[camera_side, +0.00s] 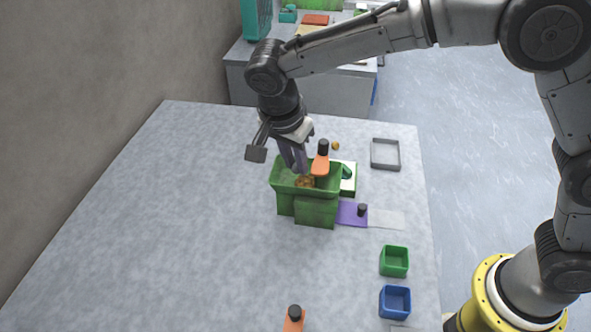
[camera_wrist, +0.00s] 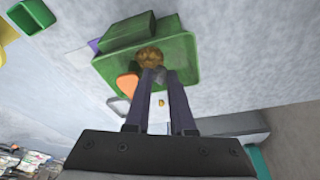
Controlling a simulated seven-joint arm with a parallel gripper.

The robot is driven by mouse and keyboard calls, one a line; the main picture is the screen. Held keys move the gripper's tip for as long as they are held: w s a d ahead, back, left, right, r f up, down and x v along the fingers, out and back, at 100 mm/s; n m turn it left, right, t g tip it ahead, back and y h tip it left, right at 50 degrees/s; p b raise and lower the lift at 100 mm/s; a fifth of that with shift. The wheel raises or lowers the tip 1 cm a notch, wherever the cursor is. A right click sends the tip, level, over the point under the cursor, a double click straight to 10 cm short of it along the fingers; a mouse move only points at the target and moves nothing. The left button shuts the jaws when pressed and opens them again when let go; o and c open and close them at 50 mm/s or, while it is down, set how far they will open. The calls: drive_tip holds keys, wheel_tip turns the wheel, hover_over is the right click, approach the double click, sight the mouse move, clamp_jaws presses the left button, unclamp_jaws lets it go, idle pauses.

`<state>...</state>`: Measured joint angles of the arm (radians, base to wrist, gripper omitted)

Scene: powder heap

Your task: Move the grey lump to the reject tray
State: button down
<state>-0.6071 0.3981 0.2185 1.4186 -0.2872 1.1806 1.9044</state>
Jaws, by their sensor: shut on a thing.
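My gripper (camera_side: 301,170) points down into a green bin (camera_side: 280,174), its fingertips just by a brown heap (camera_side: 305,181) inside. In the wrist view my gripper (camera_wrist: 160,76) is shut on the grey lump (camera_wrist: 157,73), which shows between the fingertips beside the brown heap (camera_wrist: 149,58). The lump is hidden in the side view. A shallow grey tray (camera_side: 373,155) lies empty to the right of the bin; no label tells whether it is the reject tray.
A small orange-yellow piece (camera_side: 336,146) lies behind the bin. A purple mat (camera_side: 351,217), a green box (camera_side: 394,262) and a blue box (camera_side: 395,302) are to the right. The table's left is clear.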

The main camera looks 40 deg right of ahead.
wheel_tip(320, 180, up, 6)
drive_tip(key=shift+d+r, duration=0.15)
drive_tip(key=shift+r, duration=0.3)
drive_tip(key=s+d+f+m+g, duration=0.1)
drive_tip(key=s+d+f+m, duration=0.2)
drive_tip(key=d, duration=0.5)
drive_tip(key=s+d+m, duration=0.2)
drive_tip(key=s+d, duration=0.3)
drive_tip(key=d, duration=0.4)
drive_tip(key=s+d+f+m+g, duration=0.1)
drive_tip(key=s+d+f+m, duration=0.15)
drive_tip(key=s+d, duration=0.4)
hover_over(386, 156)
drive_tip(key=f, duration=0.8)
drive_tip(key=shift+a+f, duration=0.2)
drive_tip(key=shift+a, duration=0.2)
drive_tip(key=shift+w+f, duration=0.1)
drive_tip(key=shift+f, duration=0.1)
drive_tip(key=shift+w+f, duration=0.1)
drive_tip(key=shift+f, duration=1.55)
drive_tip(key=shift+f, duration=0.15)
